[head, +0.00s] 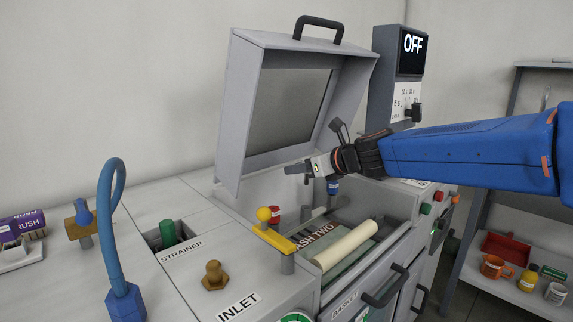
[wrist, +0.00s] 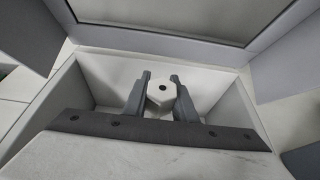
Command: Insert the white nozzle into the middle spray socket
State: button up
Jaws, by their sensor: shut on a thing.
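My gripper (head: 308,168) is over the open machine's tub, under the raised lid. In the wrist view its two grey fingers (wrist: 160,82) stand on either side of the white nozzle (wrist: 161,95), shut on it. The nozzle shows a six-sided face with a dark hole. In the head view a pale piece at the fingers seems to be the nozzle, partly hidden. Below are a red-banded fitting (head: 274,214) at the left and a blue-banded fitting (head: 333,188) at the right. A grey stub (head: 306,213) stands between them; I cannot tell if it is the middle socket.
The raised lid (head: 228,120) stands behind the gripper. A blue hose (head: 110,200) rises at the left. A shelf with cups (head: 494,265) is at the right.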

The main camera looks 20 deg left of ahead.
jog(key=shift+a, duration=0.1)
dwell(0.3)
jog(key=shift+f, duration=2.9)
jog(key=shift+f, duration=2.15)
jog(key=o, duration=1.1)
jog(key=shift+r, duration=0.1)
jog(key=v, duration=1.7)
jog(key=shift+d, duration=0.3)
